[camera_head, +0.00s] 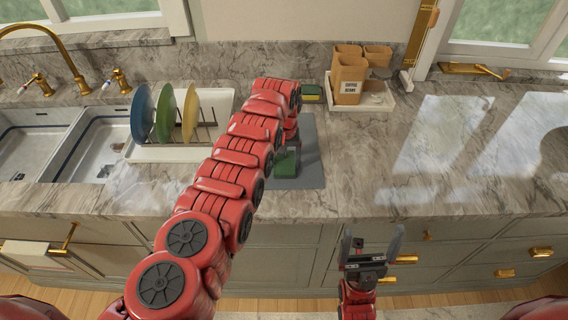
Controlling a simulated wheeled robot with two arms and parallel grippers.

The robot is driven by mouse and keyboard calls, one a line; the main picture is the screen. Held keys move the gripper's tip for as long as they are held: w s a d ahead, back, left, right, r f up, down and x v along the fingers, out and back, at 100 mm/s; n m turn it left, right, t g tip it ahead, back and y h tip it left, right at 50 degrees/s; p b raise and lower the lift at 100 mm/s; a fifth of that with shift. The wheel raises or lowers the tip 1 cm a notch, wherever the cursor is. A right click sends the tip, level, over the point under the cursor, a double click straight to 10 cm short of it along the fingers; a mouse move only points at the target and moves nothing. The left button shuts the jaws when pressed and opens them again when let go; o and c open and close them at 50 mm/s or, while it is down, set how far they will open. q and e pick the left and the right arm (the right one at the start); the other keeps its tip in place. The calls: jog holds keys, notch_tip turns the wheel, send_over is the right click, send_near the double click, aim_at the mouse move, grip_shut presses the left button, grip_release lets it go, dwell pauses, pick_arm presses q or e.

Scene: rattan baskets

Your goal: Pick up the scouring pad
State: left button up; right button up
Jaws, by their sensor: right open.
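A dark green scouring pad (286,164) is on the grey mat (312,172) on the marble counter. My left arm reaches across the counter from the lower left, and its gripper (290,146) points down right at the pad. The gripper's fingers are small and partly hidden, so I cannot tell whether they are open or closed on the pad, or touching it. My right gripper (371,240) is open and empty, in front of the cabinet drawers below the counter edge.
A dish rack (215,139) holds blue, green and yellow plates on the left, next to the sinks (88,148). The counter to the right is clear.

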pick_arm(q)
jog(key=shift+w+a, duration=0.1)
jog(key=c, duration=0.6)
